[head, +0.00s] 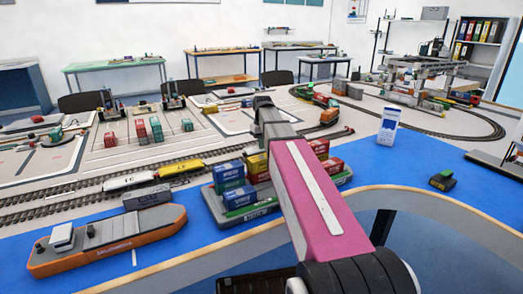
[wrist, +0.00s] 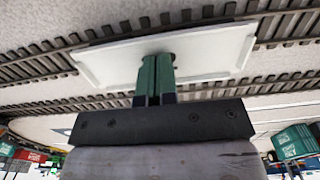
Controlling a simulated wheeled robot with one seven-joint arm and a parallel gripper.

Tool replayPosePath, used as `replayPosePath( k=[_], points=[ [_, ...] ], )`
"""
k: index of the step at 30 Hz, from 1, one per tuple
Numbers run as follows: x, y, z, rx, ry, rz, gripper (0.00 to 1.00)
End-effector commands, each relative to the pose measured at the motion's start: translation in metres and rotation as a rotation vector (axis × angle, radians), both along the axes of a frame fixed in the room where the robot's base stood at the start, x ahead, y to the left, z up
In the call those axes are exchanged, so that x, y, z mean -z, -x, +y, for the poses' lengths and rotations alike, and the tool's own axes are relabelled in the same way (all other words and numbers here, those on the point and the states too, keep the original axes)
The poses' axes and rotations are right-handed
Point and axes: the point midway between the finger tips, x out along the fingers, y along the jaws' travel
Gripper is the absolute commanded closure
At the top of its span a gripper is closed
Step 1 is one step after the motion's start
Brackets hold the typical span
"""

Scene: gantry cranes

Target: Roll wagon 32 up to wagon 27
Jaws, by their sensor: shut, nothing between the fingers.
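In the wrist view my gripper (wrist: 157,66) is shut and empty, its green fingertips over or against a white, flat, rimmed wagon-like body (wrist: 190,55) on the track. I cannot tell whether they touch it. No number is readable on it. In the head view a white wagon (head: 129,181) and a yellow wagon (head: 181,168) stand close together on the near track (head: 50,203). Their numbers are too small to read, so I cannot tell which is 32 or 27. My arm hides the gripper and part of the track there.
An orange-hulled ship (head: 108,243) lies on the blue surface, front left, with a grey wagon-like block (head: 147,193) behind it. A container barge (head: 243,209) lies partly behind my arm. Container stacks (head: 140,129) stand beyond the track.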

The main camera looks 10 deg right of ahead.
Motion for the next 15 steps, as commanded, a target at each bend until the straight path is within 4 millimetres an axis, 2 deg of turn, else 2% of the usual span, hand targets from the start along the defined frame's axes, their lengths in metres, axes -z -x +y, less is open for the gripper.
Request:
replayPosePath(
  k=[15],
  points=[
    [0.0,0.009,0.025,0.0,0.0,0.0,1.0]
  ],
)
